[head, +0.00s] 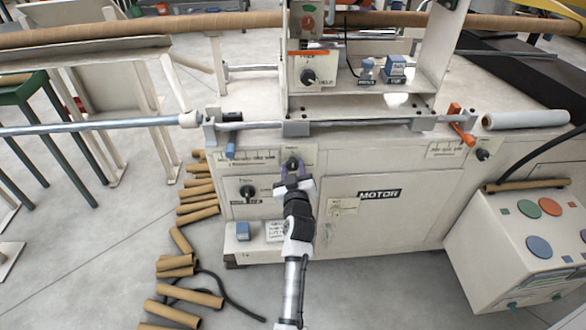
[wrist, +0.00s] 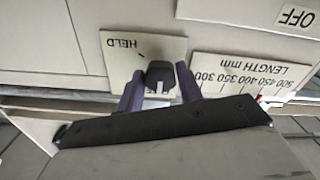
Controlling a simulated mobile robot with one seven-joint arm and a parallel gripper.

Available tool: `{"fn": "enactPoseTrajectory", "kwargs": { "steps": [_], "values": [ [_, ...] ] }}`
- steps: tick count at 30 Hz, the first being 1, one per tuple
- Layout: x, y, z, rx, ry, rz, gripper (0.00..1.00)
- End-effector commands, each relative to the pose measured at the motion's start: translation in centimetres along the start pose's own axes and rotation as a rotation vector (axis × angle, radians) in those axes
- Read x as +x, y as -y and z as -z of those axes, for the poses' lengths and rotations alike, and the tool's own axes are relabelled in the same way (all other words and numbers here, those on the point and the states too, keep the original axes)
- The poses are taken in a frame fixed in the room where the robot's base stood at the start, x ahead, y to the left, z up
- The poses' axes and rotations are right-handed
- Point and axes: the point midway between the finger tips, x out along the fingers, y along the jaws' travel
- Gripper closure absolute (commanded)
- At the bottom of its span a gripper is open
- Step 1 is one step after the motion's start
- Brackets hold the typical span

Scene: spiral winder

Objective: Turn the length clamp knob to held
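The length clamp knob (wrist: 159,72) is a small black knob on a cream plate (wrist: 117,62) lettered HELD, which reads upside down in the wrist view. A white mark shows on the knob's near side; the HELD lettering is up and left of it. In the head view the knob (head: 292,163) is on the machine's front, below the long rail. My gripper (wrist: 161,88) has its two purple fingers on either side of the knob, with what look like narrow gaps. In the head view my gripper (head: 293,172) reaches up to the plate from below.
A LENGTH mm scale (wrist: 250,75) is beside the plate. Another black knob (head: 247,191) is lower left on the front, and a MOTOR door (head: 378,205) is to the right. Cardboard tubes (head: 190,300) lie on the floor at left. A button console (head: 530,235) stands at right.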

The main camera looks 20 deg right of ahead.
Motion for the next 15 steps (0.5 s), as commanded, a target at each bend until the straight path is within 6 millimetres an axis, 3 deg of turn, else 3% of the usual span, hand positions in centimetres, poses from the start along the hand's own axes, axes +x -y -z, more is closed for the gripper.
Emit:
{"fn": "enactPoseTrajectory", "kwargs": {
  "steps": [1, 6, 15],
  "values": [
    [0.00, 0.00, 0.01, 0.000, 0.000, 0.000, 0.71],
    [0.01, 0.00, 0.02, 0.000, 0.000, 0.000, 0.92],
    [0.02, 0.01, 0.05, 0.038, -0.001, 0.000, 0.92]
  ]
}}
